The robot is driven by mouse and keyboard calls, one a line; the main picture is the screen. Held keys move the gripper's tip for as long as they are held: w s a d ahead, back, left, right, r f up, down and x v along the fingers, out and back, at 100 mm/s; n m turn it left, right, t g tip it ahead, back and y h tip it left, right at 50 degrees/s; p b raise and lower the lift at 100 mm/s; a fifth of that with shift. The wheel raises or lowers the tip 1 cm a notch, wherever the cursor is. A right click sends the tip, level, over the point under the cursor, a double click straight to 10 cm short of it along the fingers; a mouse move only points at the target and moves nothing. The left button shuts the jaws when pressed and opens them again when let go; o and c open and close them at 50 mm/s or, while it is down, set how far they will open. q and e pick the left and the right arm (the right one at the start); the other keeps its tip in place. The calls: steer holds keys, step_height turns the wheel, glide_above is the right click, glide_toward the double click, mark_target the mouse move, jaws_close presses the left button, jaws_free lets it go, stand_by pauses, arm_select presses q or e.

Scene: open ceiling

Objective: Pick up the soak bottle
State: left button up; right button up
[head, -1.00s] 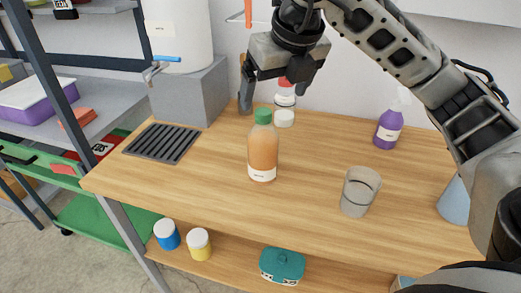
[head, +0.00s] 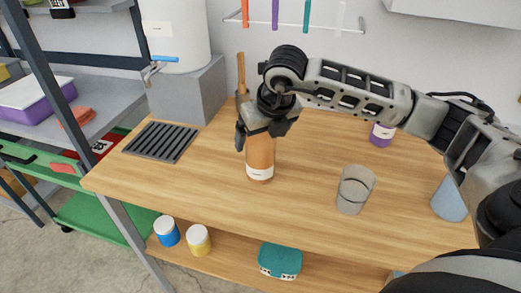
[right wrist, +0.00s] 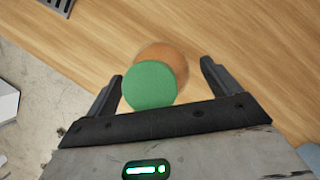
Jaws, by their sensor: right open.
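The soak bottle, taken to be the orange-brown bottle with a white label (head: 260,165), stands upright on the wooden table. Its top is hidden behind my right gripper (head: 257,140) in the head view. In the right wrist view, its green cap (right wrist: 150,86) and part of its orange body (right wrist: 167,60) show between the two fingers. My right gripper (right wrist: 162,85) is open, pointing down over the bottle's top, with a finger on each side. My left gripper is not in view.
A clear glass (head: 355,190) stands to the right of the bottle. A black grate (head: 160,143) lies to the left, before a grey block (head: 190,92) with a white container (head: 180,40). A purple bottle (head: 381,134) stands behind my right arm. The table's front left is clear.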

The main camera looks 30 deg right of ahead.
steer(key=c, duration=1.8)
steer(key=shift+w, duration=0.1)
steer(key=shift+c, duration=0.5)
steer(key=shift+r, duration=0.15)
